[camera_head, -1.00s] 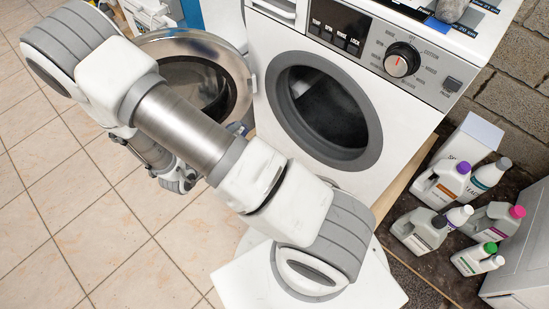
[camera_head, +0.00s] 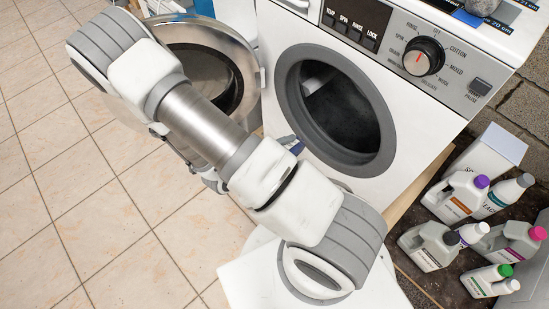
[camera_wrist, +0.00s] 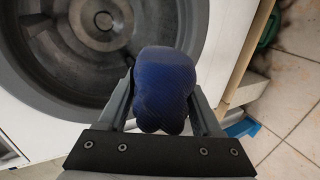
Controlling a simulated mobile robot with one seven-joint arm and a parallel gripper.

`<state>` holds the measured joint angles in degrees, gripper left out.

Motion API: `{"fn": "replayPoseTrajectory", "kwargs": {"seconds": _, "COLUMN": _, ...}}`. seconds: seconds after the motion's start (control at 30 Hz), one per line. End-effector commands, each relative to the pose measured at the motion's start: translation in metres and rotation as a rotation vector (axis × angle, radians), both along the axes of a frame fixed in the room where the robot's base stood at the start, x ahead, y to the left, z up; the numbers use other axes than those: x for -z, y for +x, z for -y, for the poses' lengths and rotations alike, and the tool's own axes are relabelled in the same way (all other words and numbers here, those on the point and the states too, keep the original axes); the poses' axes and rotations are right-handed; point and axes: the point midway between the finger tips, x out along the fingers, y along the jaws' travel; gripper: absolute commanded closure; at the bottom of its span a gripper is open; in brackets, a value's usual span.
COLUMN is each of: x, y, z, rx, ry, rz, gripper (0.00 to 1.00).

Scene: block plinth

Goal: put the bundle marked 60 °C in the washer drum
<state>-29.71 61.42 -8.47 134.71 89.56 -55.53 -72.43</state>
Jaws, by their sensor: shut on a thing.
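A dark blue cloth bundle (camera_wrist: 165,82) is held between the two fingers of my gripper (camera_wrist: 161,98) in the wrist view. No 60 °C mark shows on its visible side. The washer drum (camera_head: 347,108) is open and dark inside. In the wrist view the drum (camera_wrist: 98,28) lies beyond the bundle to the upper left, and the bundle overlaps the right part of the opening's grey rim. In the head view my arm hides most of the gripper; a small blue patch shows beside the arm, left of the drum opening.
The round washer door (camera_head: 246,88) stands swung open to the left, close behind my arm. Several detergent bottles (camera_head: 455,197) stand on the floor at the right. A blue object (camera_wrist: 243,127) lies low at the right in the wrist view. Tiled floor at the left is clear.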

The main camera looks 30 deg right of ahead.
Motion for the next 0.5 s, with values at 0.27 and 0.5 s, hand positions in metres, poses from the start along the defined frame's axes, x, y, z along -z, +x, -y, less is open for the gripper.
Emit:
{"fn": "replayPoseTrajectory", "kwargs": {"seconds": 0.27, "x": 0.005, "y": 0.016, "z": 0.040, "rx": 0.004, "ry": -0.002, "rz": 0.002, "gripper": 0.96}}
{"fn": "replayPoseTrajectory", "kwargs": {"seconds": 0.5, "x": 0.007, "y": 0.030, "z": 0.073, "rx": 0.004, "ry": 0.000, "rz": 0.002, "gripper": 0.96}}
